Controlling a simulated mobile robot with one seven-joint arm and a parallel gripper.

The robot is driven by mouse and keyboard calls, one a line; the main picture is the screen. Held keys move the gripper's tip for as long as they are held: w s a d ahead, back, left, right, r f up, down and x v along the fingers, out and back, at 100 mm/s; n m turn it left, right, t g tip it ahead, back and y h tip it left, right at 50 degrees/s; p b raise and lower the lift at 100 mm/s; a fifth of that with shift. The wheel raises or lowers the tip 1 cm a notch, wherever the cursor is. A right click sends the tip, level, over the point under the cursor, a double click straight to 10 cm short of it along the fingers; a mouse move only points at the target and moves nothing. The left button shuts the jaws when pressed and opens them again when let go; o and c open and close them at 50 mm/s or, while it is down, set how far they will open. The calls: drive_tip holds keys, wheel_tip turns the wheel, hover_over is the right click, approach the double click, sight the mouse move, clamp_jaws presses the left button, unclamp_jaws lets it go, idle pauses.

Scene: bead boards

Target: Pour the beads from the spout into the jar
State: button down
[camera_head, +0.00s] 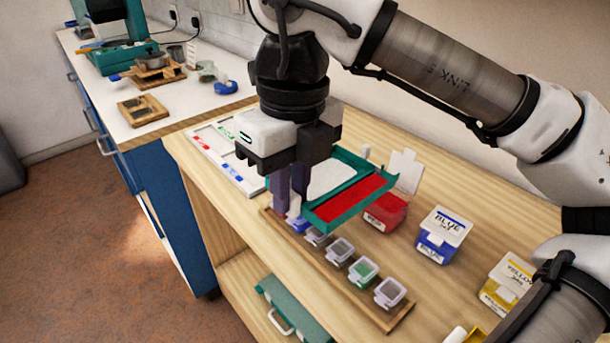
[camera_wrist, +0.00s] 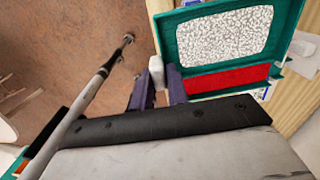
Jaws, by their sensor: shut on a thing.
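The teal bead board (camera_head: 349,208) has a white pegged panel and a channel of red beads (camera_head: 352,197). It also shows in the wrist view (camera_wrist: 166,41). My gripper (camera_head: 291,200) is shut on a white tab (camera_wrist: 156,70) at the board's near-left side. The tab's join to the board is not clear. The board appears held above the table, its front edge over the cup rack. The red jar (camera_head: 386,214) stands just right of the board with its white lid (camera_head: 405,171) open. The board hides part of the jar. I cannot make out the spout.
A wooden rack (camera_head: 398,318) of small cups runs along the table's front. The blue jar (camera_head: 437,246) and yellow jar (camera_head: 497,297) stand to the right. A white board (camera_head: 205,150) with coloured pieces lies at left. My arm covers the right side. Bare table shows between the rack and jars.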

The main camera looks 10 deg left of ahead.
drive_tip(key=shift+w+d+f+g+y+b, duration=0.2)
drive_tip(key=shift+w+f+g+b, duration=0.1)
drive_tip(key=shift+f, duration=0.2)
drive_tip(key=shift+w+d+f+g+y+b, duration=0.2)
drive_tip(key=shift+w+f+b, duration=0.1)
drive_tip(key=shift+f, duration=0.2)
drive_tip(key=shift+w+d+r, duration=0.1)
drive_tip(key=shift+w, duration=0.05)
drive_tip(key=p, duration=0.1)
drive_tip(key=r+g, duration=0.1)
drive_tip(key=w+r+y+p, duration=0.1)
drive_tip(key=shift+d+r+g+p, duration=0.15)
drive_tip(key=shift+d+g+p, duration=0.15)
drive_tip(key=shift+d+g, duration=0.1)
drive_tip(key=shift+w+r, duration=0.1)
drive_tip(key=shift+w+d+r+g+p, duration=0.1)
drive_tip(key=shift+w+r+g+p, duration=0.05)
drive_tip(key=shift+r+g+p, duration=0.25)
drive_tip(key=shift+w+d+r+y, duration=0.1)
drive_tip(key=shift+y, duration=0.2)
